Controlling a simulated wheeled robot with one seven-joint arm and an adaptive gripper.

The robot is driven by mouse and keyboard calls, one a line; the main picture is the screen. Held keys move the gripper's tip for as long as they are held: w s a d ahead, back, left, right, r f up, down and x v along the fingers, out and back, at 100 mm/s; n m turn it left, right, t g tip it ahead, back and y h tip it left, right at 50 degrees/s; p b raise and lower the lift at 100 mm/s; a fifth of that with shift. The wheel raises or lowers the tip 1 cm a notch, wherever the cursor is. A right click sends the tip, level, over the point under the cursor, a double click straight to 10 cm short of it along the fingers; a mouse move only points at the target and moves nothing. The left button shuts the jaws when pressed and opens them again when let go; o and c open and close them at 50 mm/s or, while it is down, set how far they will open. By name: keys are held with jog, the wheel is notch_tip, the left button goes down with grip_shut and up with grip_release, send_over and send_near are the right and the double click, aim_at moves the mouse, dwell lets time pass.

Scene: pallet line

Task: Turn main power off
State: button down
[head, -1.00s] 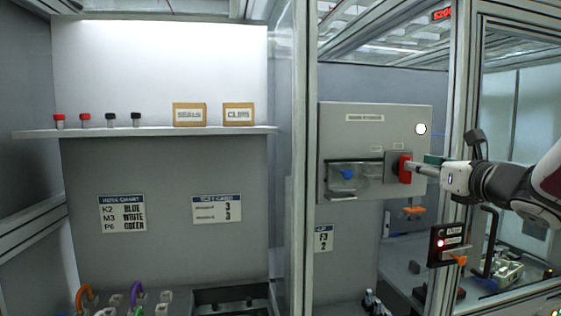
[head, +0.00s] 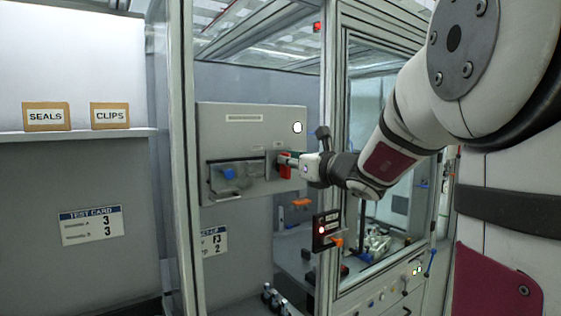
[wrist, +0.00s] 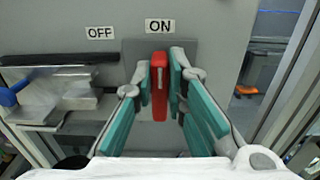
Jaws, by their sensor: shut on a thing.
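The red power handle (wrist: 159,88) stands upright in the wrist view, below the ON label (wrist: 160,26). The OFF label (wrist: 100,33) is to its left. My gripper (wrist: 160,75) has its teal fingers on both sides of the handle and is shut on it. In the head view the red handle (head: 285,166) shows at the right side of the grey power panel (head: 249,117), with my gripper (head: 288,160) at it; the gripper partly covers the handle.
A clear-covered box with a blue knob (head: 228,174) is on the panel left of the handle. A small black box with a red light (head: 326,230) is mounted below right. A frame post (head: 327,120) stands close by. A shelf (head: 75,134) holds SEALS and CLIPS boxes.

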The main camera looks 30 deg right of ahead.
jog(key=shift+w+n+b, duration=0.1)
jog(key=shift+n+b, duration=0.2)
jog(key=shift+b, duration=0.1)
jog(key=n+b, duration=0.2)
jog(key=b, duration=0.1)
jog(key=n+b, duration=0.1)
jog(key=shift+w+a+f+b, duration=0.1)
jog(key=shift+a+f+b, duration=0.2)
jog(key=shift+a+b, duration=0.05)
jog(key=n+b, duration=0.3)
jog(key=b, duration=0.1)
jog(key=n+b, duration=0.4)
jog(key=b, duration=0.1)
jog(key=a+f+n+b, duration=0.1)
jog(key=n+b, duration=0.2)
jog(key=b, duration=0.2)
jog(key=n+b, duration=0.4)
jog(key=b, duration=0.1)
jog(key=shift+f, duration=0.15)
jog(key=shift+s+n, duration=0.2)
jog(key=shift+n, duration=0.1)
jog(key=c, duration=1.6)
grip_release()
